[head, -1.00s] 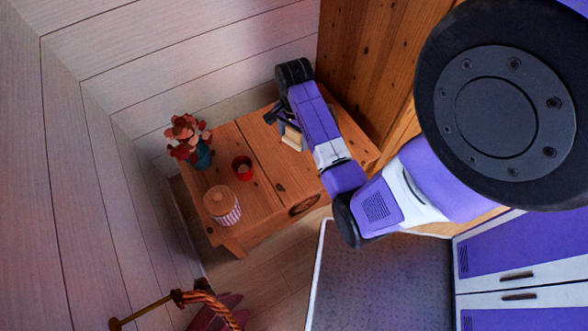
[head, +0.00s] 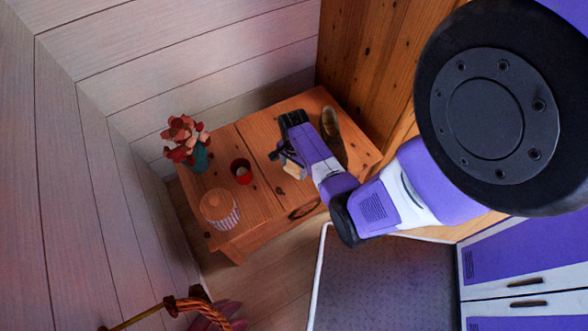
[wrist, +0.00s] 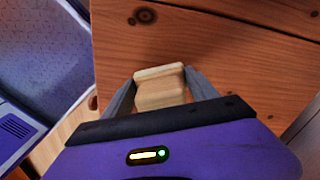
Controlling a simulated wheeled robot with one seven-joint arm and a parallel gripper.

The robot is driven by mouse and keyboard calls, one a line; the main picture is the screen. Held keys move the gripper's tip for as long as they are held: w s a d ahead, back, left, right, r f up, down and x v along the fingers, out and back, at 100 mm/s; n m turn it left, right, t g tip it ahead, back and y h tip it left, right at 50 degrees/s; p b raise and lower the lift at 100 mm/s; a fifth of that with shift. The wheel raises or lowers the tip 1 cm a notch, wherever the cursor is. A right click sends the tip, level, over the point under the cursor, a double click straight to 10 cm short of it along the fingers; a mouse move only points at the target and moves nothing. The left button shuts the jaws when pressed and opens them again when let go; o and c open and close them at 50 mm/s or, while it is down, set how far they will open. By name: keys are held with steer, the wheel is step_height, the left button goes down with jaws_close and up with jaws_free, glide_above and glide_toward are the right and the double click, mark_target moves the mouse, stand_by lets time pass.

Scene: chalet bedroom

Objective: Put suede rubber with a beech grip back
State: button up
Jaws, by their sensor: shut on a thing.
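The suede rubber with a beech grip is a pale wooden block (wrist: 160,88) between the two grey fingers of my gripper (wrist: 160,97) in the wrist view. My gripper is shut on it. In the head view the block (head: 293,170) shows at the fingertips of my gripper (head: 288,162), over the wooden table (head: 260,215). Its underside is hidden, so I cannot tell whether it touches the tabletop.
On the table are a red cup (head: 241,172), a striped lidded jar (head: 220,209), a teal vase of red flowers (head: 200,158) and a long brownish object (head: 331,128) right of my arm. A wooden panel (head: 370,60) stands behind. A handled basket (head: 195,305) is lower left.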

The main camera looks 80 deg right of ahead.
steer(key=shift+f, duration=0.6)
steer(key=shift+f, duration=0.2)
steer(key=o, duration=1.2)
steer(key=shift+r, duration=0.1)
